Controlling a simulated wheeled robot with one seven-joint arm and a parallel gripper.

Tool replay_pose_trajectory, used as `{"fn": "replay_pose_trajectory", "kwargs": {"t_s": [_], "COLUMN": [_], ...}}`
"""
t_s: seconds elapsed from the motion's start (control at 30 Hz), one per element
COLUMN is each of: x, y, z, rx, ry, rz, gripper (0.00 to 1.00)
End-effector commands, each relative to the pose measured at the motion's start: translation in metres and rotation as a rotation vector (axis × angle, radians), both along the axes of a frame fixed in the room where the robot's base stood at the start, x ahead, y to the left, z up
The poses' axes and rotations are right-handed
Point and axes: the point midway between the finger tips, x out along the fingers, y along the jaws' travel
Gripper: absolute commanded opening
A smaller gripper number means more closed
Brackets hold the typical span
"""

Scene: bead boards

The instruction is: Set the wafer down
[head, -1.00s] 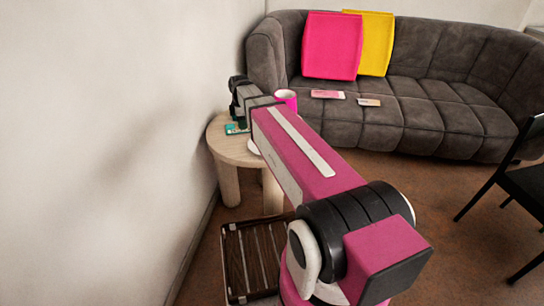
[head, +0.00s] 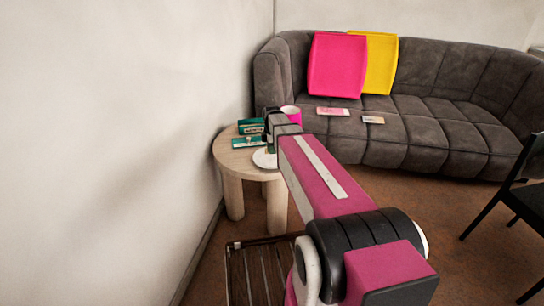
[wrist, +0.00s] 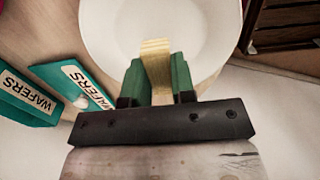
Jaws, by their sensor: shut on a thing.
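The wafer (wrist: 154,48) is a pale yellow, narrow bar. My gripper (wrist: 158,66), with its green fingers, is shut on it in the wrist view. The wafer's free end extends over the white plate (wrist: 105,22). I cannot tell whether it touches the plate. In the head view the plate (head: 262,159) sits on the round wooden table (head: 230,158), partly hidden by my arm. The wafer is not visible there.
Two teal wafer boxes (wrist: 28,98) (wrist: 75,80) are left of my gripper in the wrist view. A slatted dark rack (head: 258,272) is below the table. The wall is close on the left; a grey sofa (head: 440,140) stands behind.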

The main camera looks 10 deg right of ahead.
Motion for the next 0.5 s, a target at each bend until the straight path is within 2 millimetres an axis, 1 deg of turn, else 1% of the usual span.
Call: {"fn": "replay_pose_trajectory", "kwargs": {"t_s": [0.13,0.37,0.5], "x": [0.000,0.000,0.000], "y": [-0.001,0.000,0.000], "z": [-0.009,-0.038,-0.041], "rx": [0.000,0.000,0.000], "ry": [0.001,0.001,0.000], "rz": [0.000,0.000,0.000], "gripper": [0.02,0.02,0.02]}}
